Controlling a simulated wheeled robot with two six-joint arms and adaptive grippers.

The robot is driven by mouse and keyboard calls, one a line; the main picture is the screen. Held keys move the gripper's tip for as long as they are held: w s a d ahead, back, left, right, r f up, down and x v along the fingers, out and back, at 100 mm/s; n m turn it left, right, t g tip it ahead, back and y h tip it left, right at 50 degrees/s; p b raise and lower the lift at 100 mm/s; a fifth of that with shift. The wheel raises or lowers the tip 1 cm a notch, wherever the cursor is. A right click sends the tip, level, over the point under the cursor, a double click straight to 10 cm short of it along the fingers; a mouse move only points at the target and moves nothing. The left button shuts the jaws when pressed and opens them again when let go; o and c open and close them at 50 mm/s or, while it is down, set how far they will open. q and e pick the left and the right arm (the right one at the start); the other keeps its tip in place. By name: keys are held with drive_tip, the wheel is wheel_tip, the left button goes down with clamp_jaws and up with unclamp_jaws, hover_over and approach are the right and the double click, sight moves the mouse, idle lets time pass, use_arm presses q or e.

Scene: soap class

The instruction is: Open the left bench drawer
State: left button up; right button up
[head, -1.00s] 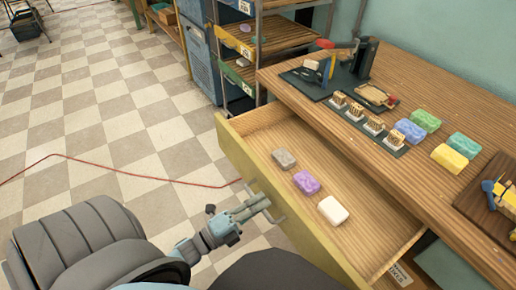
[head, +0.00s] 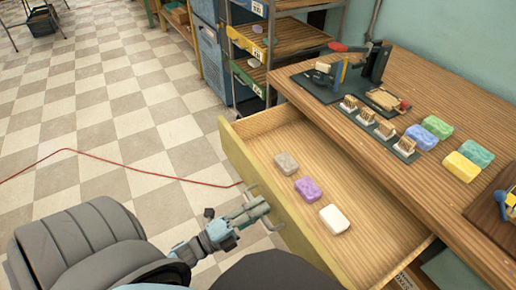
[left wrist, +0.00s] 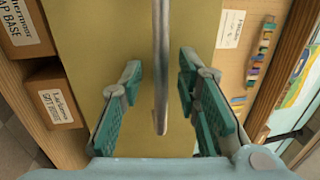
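The left bench drawer (head: 340,215) stands well out from the wooden bench, its inside in sight. A grey soap (head: 286,163), a purple soap (head: 308,189) and a white soap (head: 334,219) lie in it. My left gripper (head: 258,207) is at the outer face of the drawer front. In the left wrist view the drawer's bar handle (left wrist: 160,70) runs between its two fingers, with a gap on each side, so the gripper is open around it. My right gripper is not in view.
The bench top (head: 345,140) holds a dark stand (head: 345,75), several stamps and coloured soaps. A shelf rack (head: 285,45) stands behind the drawer's far end.

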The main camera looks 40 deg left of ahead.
use_arm(q)
drive_tip(key=v, duration=1.2)
drive_tip(key=shift+r, duration=0.1)
